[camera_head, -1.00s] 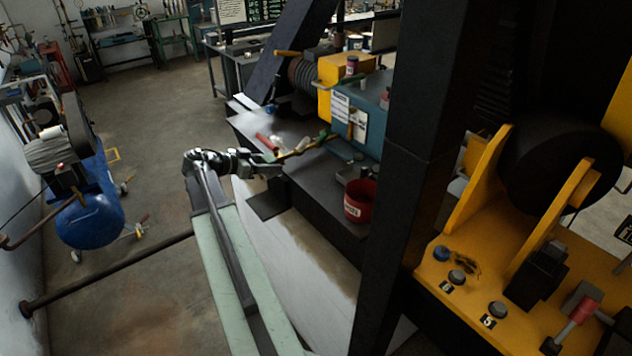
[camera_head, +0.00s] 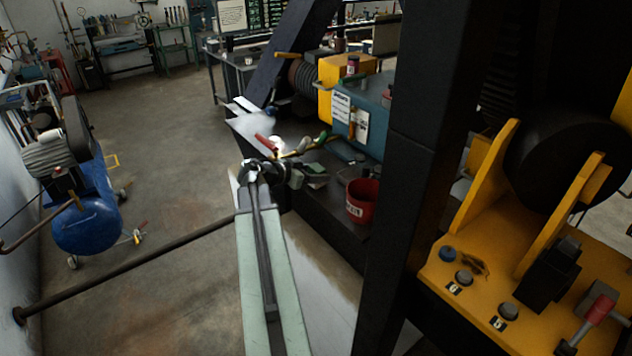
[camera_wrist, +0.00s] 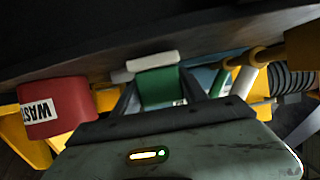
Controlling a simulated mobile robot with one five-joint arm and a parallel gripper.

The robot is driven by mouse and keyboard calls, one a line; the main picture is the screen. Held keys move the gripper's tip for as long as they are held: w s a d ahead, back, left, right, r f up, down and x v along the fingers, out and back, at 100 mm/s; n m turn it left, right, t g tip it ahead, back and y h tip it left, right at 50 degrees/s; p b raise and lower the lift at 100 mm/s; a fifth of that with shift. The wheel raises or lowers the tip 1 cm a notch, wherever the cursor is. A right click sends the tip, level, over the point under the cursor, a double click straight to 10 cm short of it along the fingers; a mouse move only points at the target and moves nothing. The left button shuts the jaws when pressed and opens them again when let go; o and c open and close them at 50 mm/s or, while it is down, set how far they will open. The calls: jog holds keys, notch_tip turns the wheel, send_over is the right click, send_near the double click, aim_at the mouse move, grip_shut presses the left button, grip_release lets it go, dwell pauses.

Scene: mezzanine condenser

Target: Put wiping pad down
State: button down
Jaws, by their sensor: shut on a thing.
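My gripper (camera_head: 306,175) is over the near part of the dark bench top (camera_head: 333,208), left of the red bucket. In the wrist view, my gripper (camera_wrist: 164,95) is shut on a green block-like piece, which I take for the wiping pad (camera_wrist: 158,87). The pad sits between the two dark fingers. In the head view the pad is small and dim at the fingertips, and I cannot tell whether it touches the bench.
The red waste bucket (camera_head: 362,203) stands right of my gripper; it also shows in the wrist view (camera_wrist: 56,107). A red-handled tool (camera_head: 265,142) and other tools lie behind. A dark column (camera_head: 415,180) rises at the right.

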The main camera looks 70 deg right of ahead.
jog(key=shift+f, duration=0.45)
jog(key=c, duration=0.6)
grip_release()
jog(key=shift+r+p, duration=0.3)
jog(key=shift+p, duration=0.05)
jog(key=p+v, duration=0.2)
jog(key=v, duration=0.4)
jog(key=p+v, duration=0.2)
jog(key=v, duration=0.4)
jog(key=shift+f, duration=0.25)
